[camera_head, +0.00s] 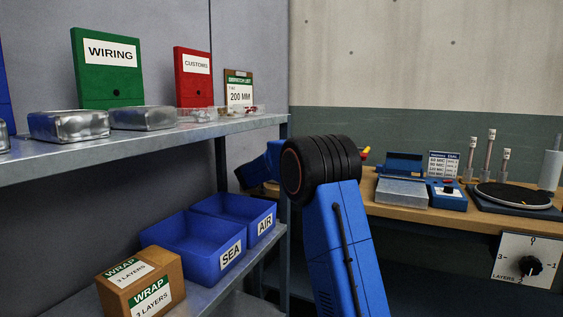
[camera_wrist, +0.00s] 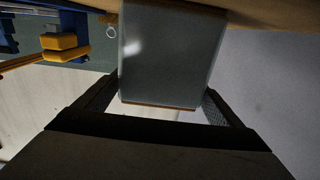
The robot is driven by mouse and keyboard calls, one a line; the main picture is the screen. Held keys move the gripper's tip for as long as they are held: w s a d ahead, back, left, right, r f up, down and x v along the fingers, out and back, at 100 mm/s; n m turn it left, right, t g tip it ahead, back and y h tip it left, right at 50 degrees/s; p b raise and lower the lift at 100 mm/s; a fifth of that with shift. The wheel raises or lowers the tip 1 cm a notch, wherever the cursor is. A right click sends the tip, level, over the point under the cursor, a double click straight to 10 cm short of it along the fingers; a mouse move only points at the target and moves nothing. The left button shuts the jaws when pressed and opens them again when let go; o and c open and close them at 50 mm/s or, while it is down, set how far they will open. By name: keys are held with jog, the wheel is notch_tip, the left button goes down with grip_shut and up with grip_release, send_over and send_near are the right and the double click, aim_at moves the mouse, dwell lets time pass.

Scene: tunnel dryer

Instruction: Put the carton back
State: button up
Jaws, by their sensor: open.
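A brown carton (camera_head: 142,281) labelled WRAP, 3 LAYERS stands upright on the lower shelf at the front left in the head view. In the wrist view my gripper (camera_wrist: 160,94) is open, with one dark finger on each side of a grey box-shaped thing (camera_wrist: 170,55). That thing has a smooth, slightly shiny face and a thin brown lower edge. I cannot tell whether it is a carton, nor whether the fingers touch it. In the head view my arm's black joint hides the gripper.
Blue bins marked SEA (camera_head: 205,262) and AIR (camera_head: 262,232) stand beside the carton. The upper shelf (camera_head: 150,143) holds metal tins (camera_head: 70,126) and green and red binders. The wooden bench (camera_head: 400,206) at right holds a sealing device (camera_head: 402,191) and a dark turntable (camera_head: 512,195).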

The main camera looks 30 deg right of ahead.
jog(key=shift+v, duration=2.35)
